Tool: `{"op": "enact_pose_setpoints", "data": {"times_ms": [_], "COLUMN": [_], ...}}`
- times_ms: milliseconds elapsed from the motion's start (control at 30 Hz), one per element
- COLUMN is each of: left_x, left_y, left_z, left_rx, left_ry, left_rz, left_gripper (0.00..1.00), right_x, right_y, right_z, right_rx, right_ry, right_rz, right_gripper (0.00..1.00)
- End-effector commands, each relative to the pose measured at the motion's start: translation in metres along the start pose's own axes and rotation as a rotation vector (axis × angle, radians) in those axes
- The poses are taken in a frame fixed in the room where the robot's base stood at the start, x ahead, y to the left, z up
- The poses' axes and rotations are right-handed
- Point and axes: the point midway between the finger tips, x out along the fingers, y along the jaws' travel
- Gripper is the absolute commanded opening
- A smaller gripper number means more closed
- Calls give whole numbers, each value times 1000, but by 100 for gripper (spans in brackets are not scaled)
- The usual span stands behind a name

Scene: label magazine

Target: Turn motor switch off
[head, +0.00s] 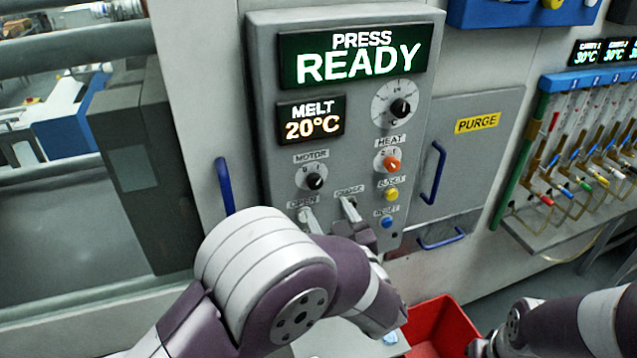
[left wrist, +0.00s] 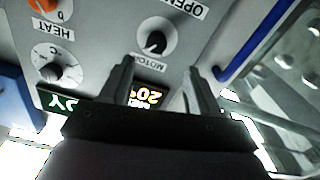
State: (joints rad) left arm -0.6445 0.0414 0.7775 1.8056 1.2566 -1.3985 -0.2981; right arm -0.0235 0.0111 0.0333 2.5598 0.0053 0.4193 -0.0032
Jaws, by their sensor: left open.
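The motor switch (head: 314,181) is a black knob on a white round dial, under the MOTOR label on the grey control panel (head: 262,75). Which mark its pointer meets is too small to tell. My left gripper (head: 327,207) is in front of the panel just below the motor dial, with my arm hiding part of it. In the left wrist view, the two fingers of my left gripper (left wrist: 157,70) are spread with nothing between them. The motor knob (left wrist: 155,42) appears upside down just beyond the fingertips, between them; contact does not show. My right gripper is not in view.
The orange heat knob (head: 392,164), yellow button (head: 391,194) and blue reset button (head: 387,222) sit right of the motor switch. Blue handles (head: 225,186) (head: 433,172) stand out on both sides. A red bin (head: 440,325) is below.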

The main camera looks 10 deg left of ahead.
Motion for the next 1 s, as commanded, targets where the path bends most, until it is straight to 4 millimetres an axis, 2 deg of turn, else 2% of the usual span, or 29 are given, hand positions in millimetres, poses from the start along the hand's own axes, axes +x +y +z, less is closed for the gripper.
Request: {"op": "enact_pose_setpoints", "data": {"times_ms": [33, 200, 333, 500, 767, 933, 1000], "left_x": [14, 57, 78, 91, 92, 92, 92], "left_y": [-1, 0, 0, 0, 0, 1, 1], "left_z": [-6, -5, -3, -1, 0, 0, 0], "left_rx": [3, 1, 0, -1, -1, -1, -1], "left_ry": [1, -1, -2, -1, -2, -2, -2], "left_rz": [-6, -4, -1, 1, 2, 3, 3], "left_gripper": [61, 61, 61, 61, 61, 6, 5], "right_x": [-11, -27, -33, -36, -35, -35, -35], "right_y": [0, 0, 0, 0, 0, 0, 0], "right_z": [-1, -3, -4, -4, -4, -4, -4], "right_rx": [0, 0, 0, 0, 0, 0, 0], "right_ry": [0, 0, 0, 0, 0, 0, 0], "right_rz": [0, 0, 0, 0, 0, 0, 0], "right_gripper": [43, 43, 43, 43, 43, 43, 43]}}
